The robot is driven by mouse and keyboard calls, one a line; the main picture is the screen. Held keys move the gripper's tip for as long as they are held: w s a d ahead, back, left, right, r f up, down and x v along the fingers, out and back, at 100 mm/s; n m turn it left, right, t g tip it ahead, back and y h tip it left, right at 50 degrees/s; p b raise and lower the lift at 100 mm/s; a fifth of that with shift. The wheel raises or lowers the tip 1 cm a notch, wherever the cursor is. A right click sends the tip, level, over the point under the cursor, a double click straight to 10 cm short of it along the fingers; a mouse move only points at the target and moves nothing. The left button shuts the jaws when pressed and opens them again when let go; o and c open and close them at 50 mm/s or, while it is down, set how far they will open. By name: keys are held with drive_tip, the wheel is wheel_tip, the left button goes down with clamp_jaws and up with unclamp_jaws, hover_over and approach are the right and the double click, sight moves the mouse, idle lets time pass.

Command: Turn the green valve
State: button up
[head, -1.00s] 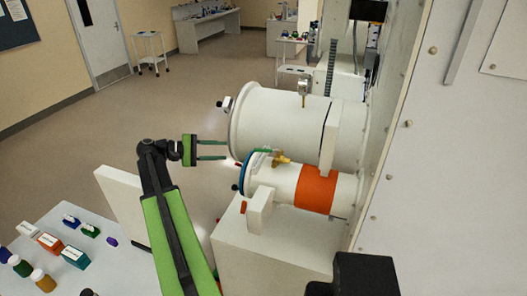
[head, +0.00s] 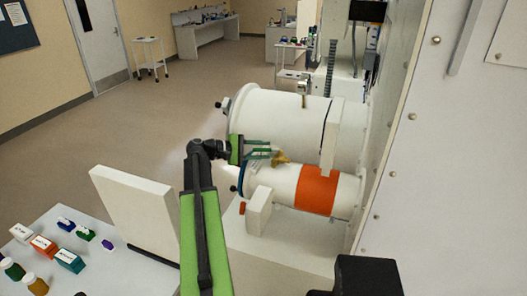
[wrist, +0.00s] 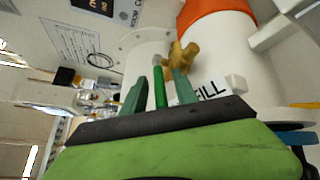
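The green valve is a brass body (head: 281,157) with a green lever, mounted on top of the small white cylinder with an orange band (head: 316,190). In the wrist view the green lever (wrist: 159,88) stands between my two finger tips, and the brass body (wrist: 181,56) is just beyond them. My gripper (head: 270,149) is open, with its fingers on either side of the lever and narrow gaps showing. It also shows in the wrist view (wrist: 158,92). In the head view the lever is hard to separate from my green fingers.
A large white cylinder (head: 285,115) lies right behind the valve, with a gauge (head: 304,88) on top. A white block (head: 259,211) stands in front of the small cylinder. A white upright panel (head: 135,215) and a table with bottles and boxes (head: 70,261) are at left.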

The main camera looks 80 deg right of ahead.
drive_tip(key=shift+s, duration=0.1)
clamp_jaws()
idle(1.3)
